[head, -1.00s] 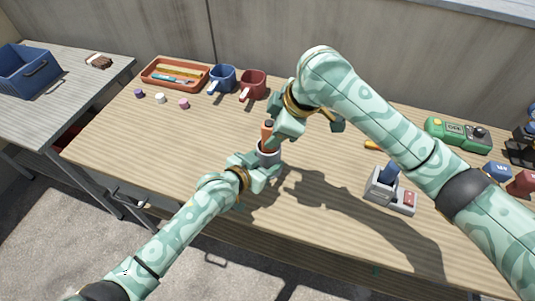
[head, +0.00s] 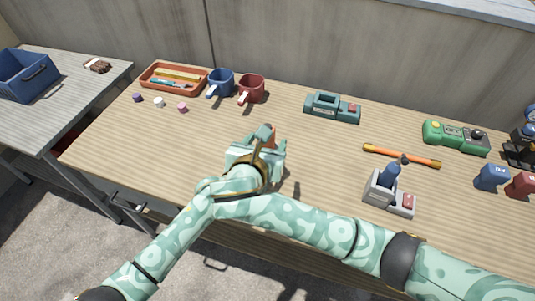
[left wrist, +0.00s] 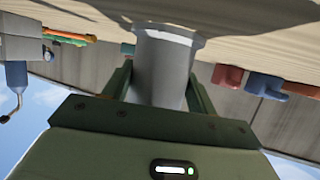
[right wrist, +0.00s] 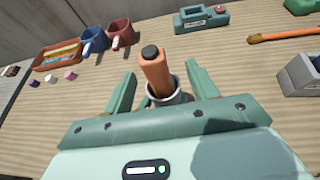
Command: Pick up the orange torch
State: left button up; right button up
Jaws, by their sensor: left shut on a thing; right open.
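The orange torch (right wrist: 157,72), a cylinder with a dark top end, stands slightly tilted inside a pale grey cup (right wrist: 170,97). In the head view only a bit of the torch (head: 271,131) shows. My right gripper (right wrist: 158,84) is open, with its fingers on either side of the torch and cup, apart from them. My left gripper (left wrist: 160,92) is shut on the cup (left wrist: 166,58), seen close up in the left wrist view. In the head view the right gripper (head: 262,150) and its arm hide most of the cup and left gripper.
A blue mug (head: 221,83) and red mug (head: 251,89) stand behind, next to an orange tray (head: 150,84). An orange rod (head: 400,156), a grey stand (head: 378,190) and a teal device (head: 322,106) are to the right. The table's left front is clear.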

jog(key=w+f, duration=0.3)
jog(key=w, duration=0.3)
jog(key=shift+w+d, duration=0.2)
jog(key=shift+d, duration=0.25)
grip_shut()
